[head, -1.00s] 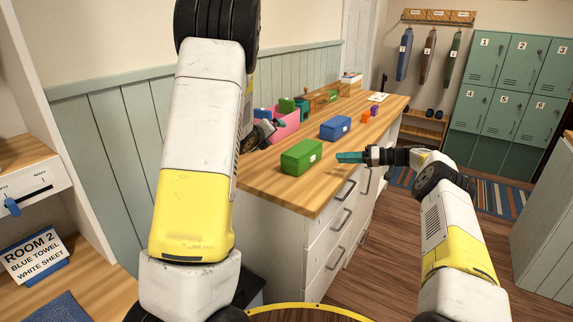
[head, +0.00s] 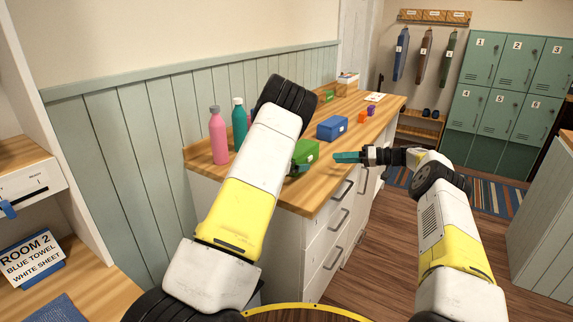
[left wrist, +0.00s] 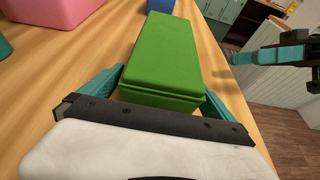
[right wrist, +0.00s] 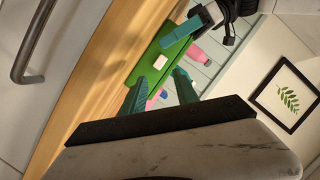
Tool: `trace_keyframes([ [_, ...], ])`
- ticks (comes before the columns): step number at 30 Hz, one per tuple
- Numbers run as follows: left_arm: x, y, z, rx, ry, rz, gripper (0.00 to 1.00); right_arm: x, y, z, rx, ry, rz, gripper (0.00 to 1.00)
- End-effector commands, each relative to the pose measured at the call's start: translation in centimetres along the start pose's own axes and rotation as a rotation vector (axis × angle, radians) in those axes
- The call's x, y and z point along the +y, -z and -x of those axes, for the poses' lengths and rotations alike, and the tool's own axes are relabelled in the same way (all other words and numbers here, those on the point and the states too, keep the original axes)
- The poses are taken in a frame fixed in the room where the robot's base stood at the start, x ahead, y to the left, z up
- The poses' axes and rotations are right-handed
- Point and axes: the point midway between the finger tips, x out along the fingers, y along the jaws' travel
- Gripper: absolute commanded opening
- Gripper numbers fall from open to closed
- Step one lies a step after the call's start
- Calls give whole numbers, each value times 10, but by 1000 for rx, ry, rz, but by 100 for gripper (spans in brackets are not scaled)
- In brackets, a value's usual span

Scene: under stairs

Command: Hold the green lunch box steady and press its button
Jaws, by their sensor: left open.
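The green lunch box (head: 306,152) stands on the wooden counter, partly hidden by my left arm in the head view. In the left wrist view the box (left wrist: 165,55) lies between the fingers of my open left gripper (left wrist: 155,90), at its near end. No clear contact shows. In the right wrist view the box (right wrist: 165,58) has a small white button or patch (right wrist: 143,60) on its side. My right gripper (head: 347,157) is to the right of the box, apart from it, pointing toward it. Its fingers (right wrist: 160,78) show a gap with nothing held.
A blue box (head: 332,128) stands behind the green one on the counter (head: 322,185). A pink bottle (head: 218,138) and a teal bottle (head: 239,125) stand at the left. Small orange (head: 362,117) and purple blocks are farther back. Drawers with handles lie below the counter's front edge.

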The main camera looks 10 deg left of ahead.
Motion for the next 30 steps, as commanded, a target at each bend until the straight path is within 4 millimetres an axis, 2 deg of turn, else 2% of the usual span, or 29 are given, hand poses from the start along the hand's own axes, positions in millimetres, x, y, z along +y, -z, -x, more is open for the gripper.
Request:
trace_keyframes([
  [6, 1, 0, -18, 0, -1, 0, 100, 0, 0, 0, 0, 0, 0, 36],
  [15, 1, 0, -20, 0, -2, 2, 100, 0, 0, 0, 0, 0, 0, 36],
  [26, 1, -1, -20, 0, -2, 2, 29, 0, 0, 0, 0, 0, 0, 36],
  [30, 0, -1, -20, 0, -2, 2, 28, 0, 0, 0, 0, 0, 0, 11],
])
